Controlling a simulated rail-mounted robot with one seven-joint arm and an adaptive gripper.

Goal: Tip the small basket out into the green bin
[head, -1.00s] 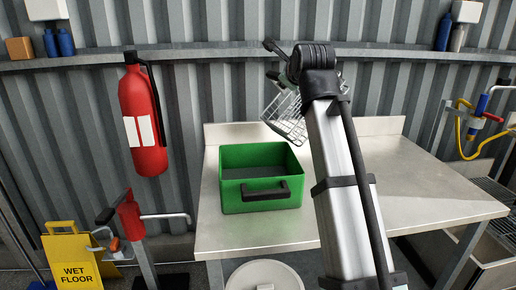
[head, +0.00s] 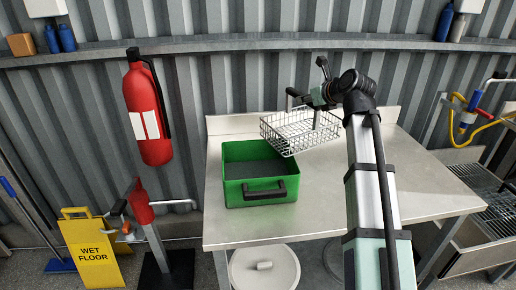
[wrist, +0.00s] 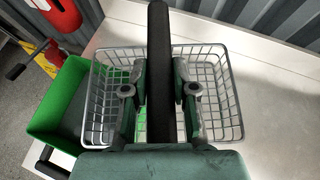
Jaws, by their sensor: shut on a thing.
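The small wire basket (head: 290,140) hangs above the steel table, behind and to the right of the green bin. It is close to level, with a slight tilt, and I see no contents in it. My gripper (head: 318,98) is shut on the basket's dark handle, which runs between the fingers in the wrist view (wrist: 160,85). The green bin (head: 262,193) stands on the table with its open top up and a black handle on its front. Its visible floor is dark grey, and its near inside is hidden by the front wall.
The steel table (head: 320,205) has free room right of the bin. A red fire extinguisher (head: 148,110) hangs on the wall at left. A shelf (head: 250,46) runs along the wall above. A sink (head: 480,185) stands at far right, and a yellow sign (head: 90,250) at lower left.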

